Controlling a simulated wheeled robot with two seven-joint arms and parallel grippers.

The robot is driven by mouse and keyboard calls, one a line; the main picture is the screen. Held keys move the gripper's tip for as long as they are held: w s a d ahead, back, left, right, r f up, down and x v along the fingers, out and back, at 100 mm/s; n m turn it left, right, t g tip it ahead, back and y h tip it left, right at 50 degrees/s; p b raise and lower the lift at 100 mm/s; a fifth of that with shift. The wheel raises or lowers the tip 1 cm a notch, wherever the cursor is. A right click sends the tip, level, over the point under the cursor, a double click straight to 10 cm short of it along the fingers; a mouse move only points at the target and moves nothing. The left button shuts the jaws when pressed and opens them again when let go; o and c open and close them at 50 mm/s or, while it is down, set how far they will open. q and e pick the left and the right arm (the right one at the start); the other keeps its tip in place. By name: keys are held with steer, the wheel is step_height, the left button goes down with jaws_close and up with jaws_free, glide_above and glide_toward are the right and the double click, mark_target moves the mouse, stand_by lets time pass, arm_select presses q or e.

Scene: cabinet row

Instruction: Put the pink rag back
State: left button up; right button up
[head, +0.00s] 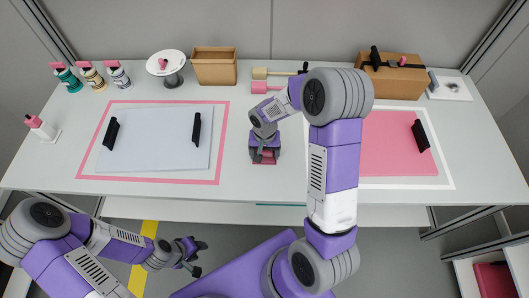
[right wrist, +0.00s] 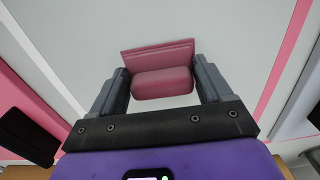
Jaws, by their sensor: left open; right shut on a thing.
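The pink rag (head: 266,159) is at the middle of the white table, between the two framed boards. My right gripper (head: 264,150) points down over it and is shut on it. In the right wrist view the rag (right wrist: 160,82) sits between the two fingers (right wrist: 163,76), with a flat flap and a thicker rounded part. I cannot tell whether the rag touches the table. My left gripper (head: 193,256) is open and empty, low in front of the table's front edge.
A white board with black handles (head: 155,140) lies left, and a pink board (head: 395,145) right.

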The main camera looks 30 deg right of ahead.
mark_target(264, 152)
steer(key=shift+f, duration=0.15)
steer(key=o, duration=1)
steer(key=shift+r, duration=0.25)
step_height(264, 152, up, 12)
steer(key=p, duration=0.3)
